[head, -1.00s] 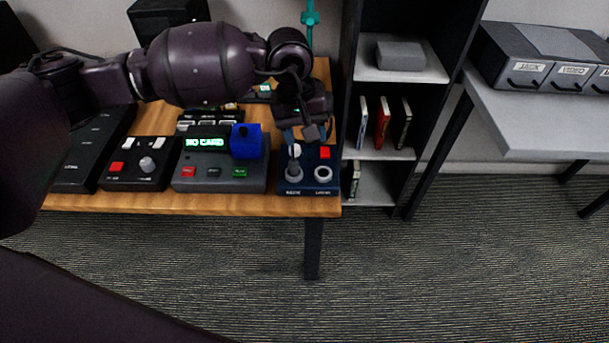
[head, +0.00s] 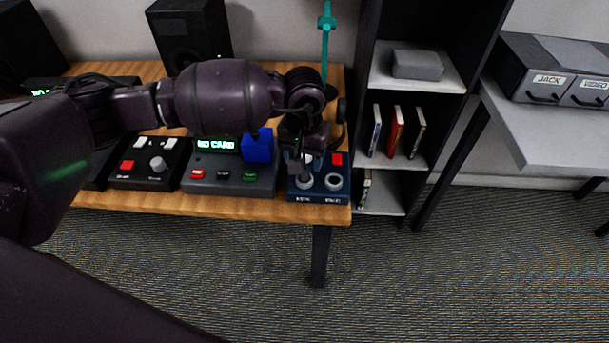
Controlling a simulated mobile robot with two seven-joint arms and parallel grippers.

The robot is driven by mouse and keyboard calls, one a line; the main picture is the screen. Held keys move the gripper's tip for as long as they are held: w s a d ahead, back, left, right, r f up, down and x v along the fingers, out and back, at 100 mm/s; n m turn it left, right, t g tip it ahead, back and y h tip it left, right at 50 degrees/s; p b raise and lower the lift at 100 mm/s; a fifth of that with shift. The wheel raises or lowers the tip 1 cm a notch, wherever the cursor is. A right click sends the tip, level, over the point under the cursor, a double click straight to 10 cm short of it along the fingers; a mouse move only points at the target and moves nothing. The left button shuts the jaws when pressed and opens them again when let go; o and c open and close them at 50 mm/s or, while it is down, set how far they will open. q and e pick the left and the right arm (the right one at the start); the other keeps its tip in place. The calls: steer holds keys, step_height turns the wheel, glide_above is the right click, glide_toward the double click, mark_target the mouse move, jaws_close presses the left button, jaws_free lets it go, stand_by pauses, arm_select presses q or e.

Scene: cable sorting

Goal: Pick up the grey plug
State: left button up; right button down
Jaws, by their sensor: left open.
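My left gripper (head: 302,167) is open and points down over the left socket of a small dark blue box at the right end of the wooden desk. The box (head: 319,195) has two grey round pieces on top, the left one (head: 306,184) partly hidden under my gripper and the right one (head: 334,182) in clear view. I cannot tell for sure which grey piece is the grey plug, or whether the fingers touch it. My right gripper is not in view.
Left of the box stand a grey console (head: 228,180) reading "NO CARD" with a blue block (head: 258,146) on it, and a black console (head: 148,171). A dark shelf unit with books (head: 396,130) is at the right. A grey side table (head: 555,125) holds labelled drawers (head: 568,75).

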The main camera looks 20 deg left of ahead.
mark_target(304, 175)
arm_select(q)
steer(key=f, duration=0.3)
steer(key=shift+w+a+f, duration=0.15)
steer(key=shift+w+f, duration=0.1)
steer(key=shift+f, duration=0.1)
steer(key=shift+f+b, duration=0.3)
steer(key=shift+f, duration=0.25)
steer(key=shift+r, duration=0.1)
